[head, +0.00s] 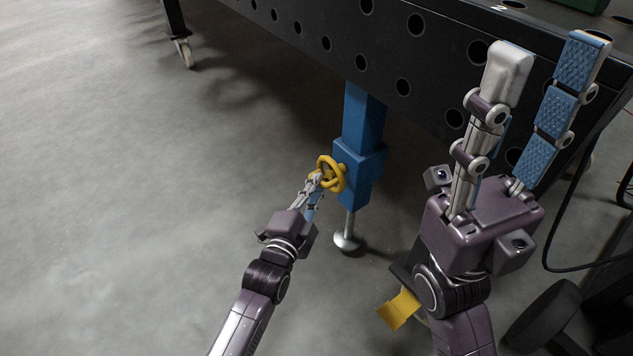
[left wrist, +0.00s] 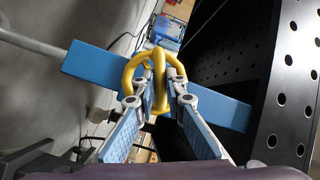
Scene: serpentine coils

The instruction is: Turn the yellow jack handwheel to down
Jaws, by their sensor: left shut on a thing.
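The yellow jack handwheel (head: 331,174) is on the side of a blue jack leg (head: 362,125) under the black table. My left gripper (head: 318,181) is at the wheel with its fingers shut on part of it. In the left wrist view the yellow handwheel (left wrist: 152,80) shows between the fingertips (left wrist: 160,88), in front of the blue leg (left wrist: 95,68). My right gripper (head: 553,112) is raised at the right, its two fingers spread apart and empty, near the table's side.
The black perforated table (head: 440,60) runs across the top. A round metal foot (head: 348,241) stands below the jack leg. A dark cable (head: 552,235) hangs at the right. The grey floor at left is clear.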

